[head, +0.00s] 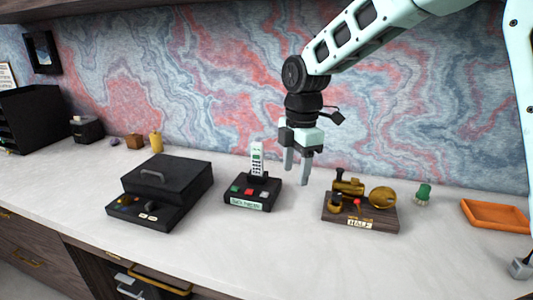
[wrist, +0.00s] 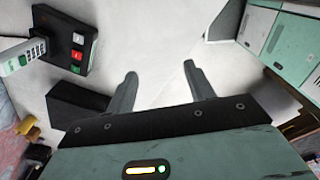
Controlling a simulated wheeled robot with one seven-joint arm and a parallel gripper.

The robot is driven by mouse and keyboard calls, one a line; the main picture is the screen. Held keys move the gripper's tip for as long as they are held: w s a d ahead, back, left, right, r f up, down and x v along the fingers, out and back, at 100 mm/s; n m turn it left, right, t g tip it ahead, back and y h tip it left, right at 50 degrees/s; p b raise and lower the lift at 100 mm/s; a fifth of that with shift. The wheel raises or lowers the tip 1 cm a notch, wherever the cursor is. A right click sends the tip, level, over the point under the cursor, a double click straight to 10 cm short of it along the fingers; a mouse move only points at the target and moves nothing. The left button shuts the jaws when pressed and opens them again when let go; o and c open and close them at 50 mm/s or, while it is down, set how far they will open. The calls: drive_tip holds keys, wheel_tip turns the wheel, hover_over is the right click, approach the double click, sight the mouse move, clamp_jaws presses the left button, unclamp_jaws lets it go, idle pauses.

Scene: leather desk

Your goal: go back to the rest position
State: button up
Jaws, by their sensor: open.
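My gripper (head: 297,174) hangs from the arm above the desk, fingers pointing down, between the phone stand and the brass engine model. In the wrist view my gripper (wrist: 160,82) shows two fingers spread apart with only bare white desk top between them. The white cordless phone (head: 257,160) stands upright in its black base (head: 253,192), left of the gripper. The base has red, white and green buttons and also shows at the top left of the wrist view (wrist: 82,45). The gripper touches nothing that I can see.
A black lidded box (head: 165,181) stands on the left. The brass engine model (head: 362,200) on its wooden base is right of the gripper, with a green piece (head: 423,192) and an orange tray (head: 495,215) beyond. The front strip of the desk (head: 285,245) is clear.

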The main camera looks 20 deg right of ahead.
drive_tip(key=shift+a, duration=0.1)
drive_tip(key=s+a+f+m, duration=0.1)
drive_tip(key=s+m, duration=0.3)
drive_tip(key=s, duration=0.5)
drive_tip(key=s+a+f+m, duration=0.1)
drive_tip(key=s+a+m, duration=0.3)
drive_tip(key=s, duration=0.6)
drive_tip(key=s+a+f+m, duration=0.1)
drive_tip(key=s+a+m, duration=0.2)
drive_tip(key=s, duration=0.6)
drive_tip(key=shift+s+a+m, duration=0.25)
drive_tip(key=shift+m, duration=0.25)
drive_tip(key=shift+f, duration=0.1)
